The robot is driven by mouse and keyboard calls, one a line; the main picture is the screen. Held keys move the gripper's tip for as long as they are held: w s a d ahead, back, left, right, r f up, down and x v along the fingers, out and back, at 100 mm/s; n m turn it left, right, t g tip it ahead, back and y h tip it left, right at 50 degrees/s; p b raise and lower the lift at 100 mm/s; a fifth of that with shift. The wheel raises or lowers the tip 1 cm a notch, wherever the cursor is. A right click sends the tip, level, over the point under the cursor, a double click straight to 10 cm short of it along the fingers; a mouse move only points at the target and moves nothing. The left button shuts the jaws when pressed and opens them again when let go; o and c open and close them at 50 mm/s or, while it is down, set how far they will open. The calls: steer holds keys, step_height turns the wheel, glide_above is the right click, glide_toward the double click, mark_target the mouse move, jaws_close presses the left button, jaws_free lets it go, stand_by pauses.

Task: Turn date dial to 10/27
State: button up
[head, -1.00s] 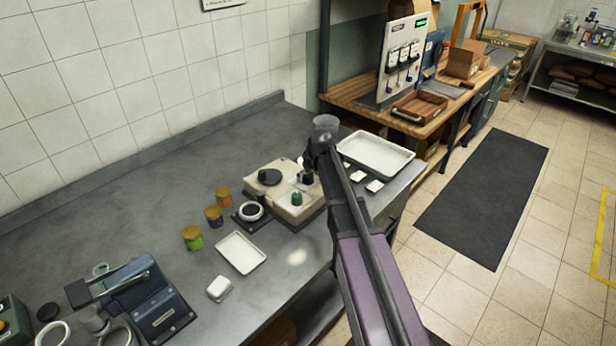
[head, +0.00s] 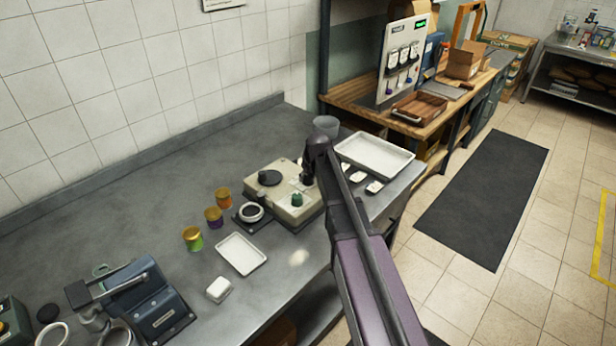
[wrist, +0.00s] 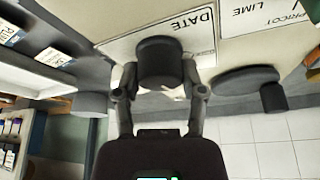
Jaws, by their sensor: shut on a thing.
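The date dial (wrist: 160,62) is a dark knob on the pale face of the beige labelling machine (head: 261,194), beside a printed "DATE" label (wrist: 190,24). In the wrist view my gripper (wrist: 161,84) has one finger on each side of the knob and is shut on it. In the head view my gripper (head: 308,178) is at the machine's right rear part, and my arm hides some of that side. The date that the dial points to cannot be read.
A larger black dial (head: 270,177) and a green knob (head: 296,199) are on the same machine. Several jars (head: 214,216) stand to its left. A white tray (head: 376,154) and a grey cup (head: 326,125) are behind my arm. The rear left counter is clear.

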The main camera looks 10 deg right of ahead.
steer(key=m+h, duration=0.2)
steer(key=m, duration=0.4)
stand_by(0.3)
steer(key=shift+m+h, duration=0.3)
steer(key=o, duration=1.1)
steer(key=shift+o, duration=0.2)
steer(key=shift+n, duration=0.6)
